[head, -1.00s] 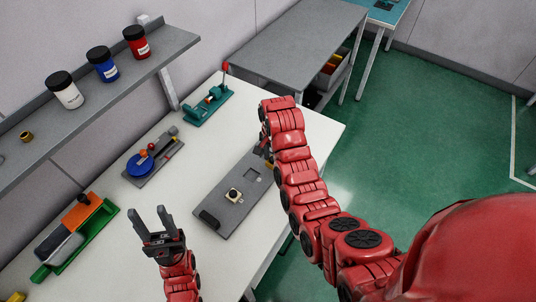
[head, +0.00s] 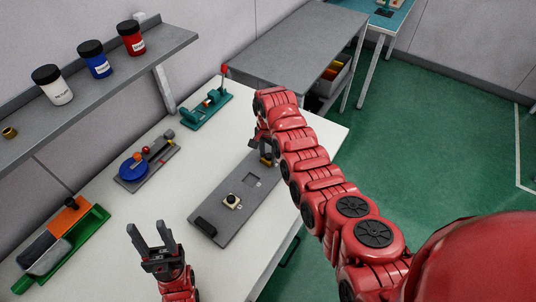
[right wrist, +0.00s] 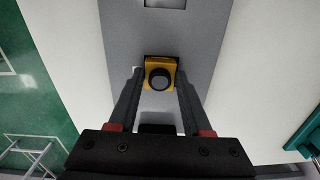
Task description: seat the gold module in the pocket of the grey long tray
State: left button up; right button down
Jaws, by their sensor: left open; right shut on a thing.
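The gold module (right wrist: 158,62) is a small yellow block with a round dark knob. It sits between the fingertips of my right gripper (right wrist: 159,78), which is shut on it. In the head view the gold module (head: 267,159) shows below my right gripper (head: 265,147), at the far end of the grey long tray (head: 212,198). I cannot tell whether it touches the tray. The square pocket (head: 251,180) is empty, nearer the tray's middle; the pocket's edge also shows in the right wrist view (right wrist: 165,3). My left gripper (head: 152,235) is open and empty, left of the tray.
A cream module with a black knob (head: 231,202) sits on the tray, and a black block (head: 206,226) is at its near end. A blue-disc fixture (head: 133,168), a green tray (head: 87,228) and a teal fixture (head: 207,108) stand to the left and back. Bare table surrounds the tray.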

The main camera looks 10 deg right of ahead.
jog(key=shift+f, duration=0.1)
jog(key=shift+c, duration=1.7)
grip_release()
